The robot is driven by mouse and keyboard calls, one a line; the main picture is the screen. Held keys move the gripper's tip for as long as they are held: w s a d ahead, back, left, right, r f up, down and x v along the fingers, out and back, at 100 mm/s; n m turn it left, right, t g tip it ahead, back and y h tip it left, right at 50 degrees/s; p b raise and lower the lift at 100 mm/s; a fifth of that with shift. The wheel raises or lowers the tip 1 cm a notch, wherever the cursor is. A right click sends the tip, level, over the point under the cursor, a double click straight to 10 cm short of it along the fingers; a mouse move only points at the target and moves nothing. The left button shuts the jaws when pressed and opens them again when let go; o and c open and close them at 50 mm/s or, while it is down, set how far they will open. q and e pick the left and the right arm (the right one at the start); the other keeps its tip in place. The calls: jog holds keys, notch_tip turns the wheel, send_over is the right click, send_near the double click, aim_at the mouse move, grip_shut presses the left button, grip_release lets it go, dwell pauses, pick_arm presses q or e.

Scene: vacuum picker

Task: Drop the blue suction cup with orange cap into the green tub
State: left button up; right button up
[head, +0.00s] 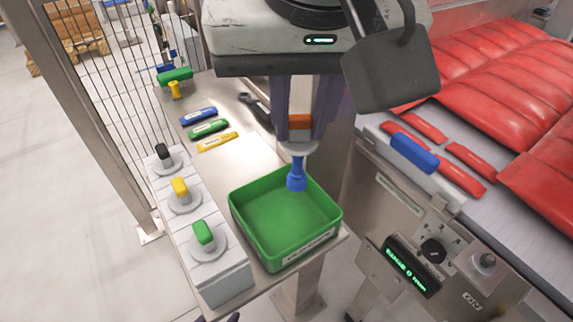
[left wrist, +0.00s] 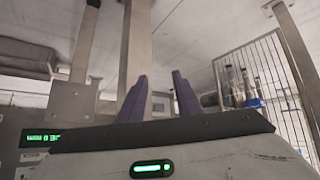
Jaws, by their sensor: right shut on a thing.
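The blue suction cup (head: 297,174) hangs upright under its orange cap (head: 299,121), with a pale collar between them. My right gripper (head: 301,118) is shut on it, one dark purple finger on each side of the cap. The cup hangs over the back part of the green tub (head: 248,228); I cannot tell exactly how high above its floor. The tub looks empty. My left gripper (left wrist: 158,100) shows in the left wrist view with its two purple fingers apart and nothing between them.
The tub stands at the front end of a metal table (head: 232,160). Blue, green and yellow strips lie behind. On the right is a conveyor (head: 540,220) with red packs (head: 470,75).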

aim_at(300, 148)
notch_tip(300, 148, down, 4)
jog(key=shift+r+b, duration=0.15)
jog(key=shift+b, duration=1)
jog(key=shift+f+b, duration=0.3)
jog(key=shift+f, duration=0.15)
jog(key=o, duration=0.9)
jog(key=shift+r, duration=0.1)
jog(key=p+v, duration=0.1)
jog(key=v, duration=0.9)
jog(key=shift+r, duration=0.15)
